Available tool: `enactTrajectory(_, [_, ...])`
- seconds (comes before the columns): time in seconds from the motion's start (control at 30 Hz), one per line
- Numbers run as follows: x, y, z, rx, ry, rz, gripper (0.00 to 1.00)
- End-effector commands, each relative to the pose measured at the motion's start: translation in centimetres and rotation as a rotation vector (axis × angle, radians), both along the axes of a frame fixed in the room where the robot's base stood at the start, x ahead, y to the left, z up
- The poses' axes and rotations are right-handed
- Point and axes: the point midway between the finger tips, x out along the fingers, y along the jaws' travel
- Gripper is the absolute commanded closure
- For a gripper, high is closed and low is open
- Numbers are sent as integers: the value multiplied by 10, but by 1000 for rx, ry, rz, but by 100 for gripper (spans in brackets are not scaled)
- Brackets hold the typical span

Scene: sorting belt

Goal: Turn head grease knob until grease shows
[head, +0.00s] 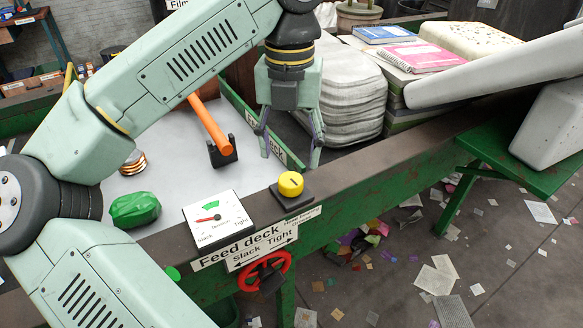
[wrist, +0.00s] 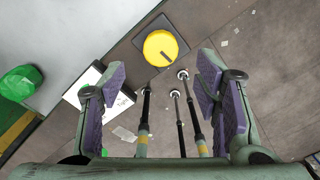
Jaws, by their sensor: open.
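The yellow round knob (head: 290,184) sits on a dark square plate on the deck's front rail, right of the tension gauge.
The tension gauge (head: 214,219) has its red needle toward Slack. A red handwheel (head: 265,272) hangs below the rail. An orange-handled lever (head: 210,125) and a green lump (head: 135,210) are on the deck. Stacked grey sheets (head: 342,90) stand close right of my gripper.

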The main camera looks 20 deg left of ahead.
Motion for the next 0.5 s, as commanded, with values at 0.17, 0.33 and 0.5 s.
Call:
enactTrajectory(0.17, [0, -1, -30, -5, 2, -3, 43])
enactTrajectory(0.33, [0, 0, -51, -2, 1, -1, 43])
enactTrajectory(0.5, [0, 0, -61, -1, 0, 0, 43])
